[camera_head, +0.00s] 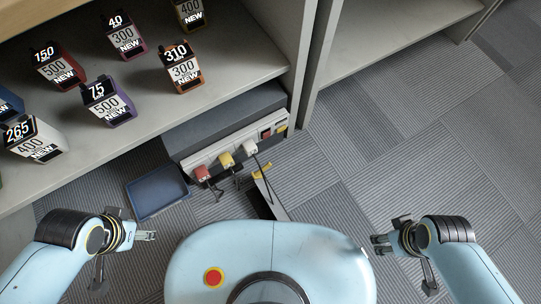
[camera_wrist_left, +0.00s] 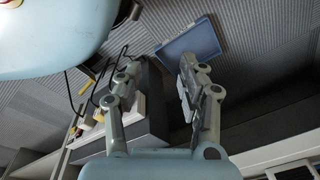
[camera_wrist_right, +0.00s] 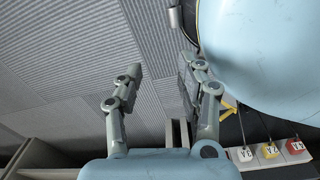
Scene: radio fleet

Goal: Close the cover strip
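A dark grey box (camera_head: 225,118) with a light front panel (camera_head: 215,151) stands on the floor under the shelf. Red (camera_head: 202,173), yellow (camera_head: 226,159) and white (camera_head: 250,147) plugs with dark cables sit along its front. A narrow dark strip with a light edge (camera_head: 272,199), perhaps the cover strip, stands out from the front, partly hidden by my body. A yellow piece (camera_head: 263,171) is near its far end. My left gripper (camera_head: 152,236) is open and empty, below the blue tray. My right gripper (camera_head: 376,244) is open and empty, right of my body, away from the box.
A blue tray (camera_head: 157,192) lies on the carpet left of the box. Shelves (camera_head: 225,72) with several labelled cartons (camera_head: 107,103) overhang the box. An upright shelf side (camera_head: 309,65) stands to its right. Carpet (camera_head: 400,150) on the right is clear.

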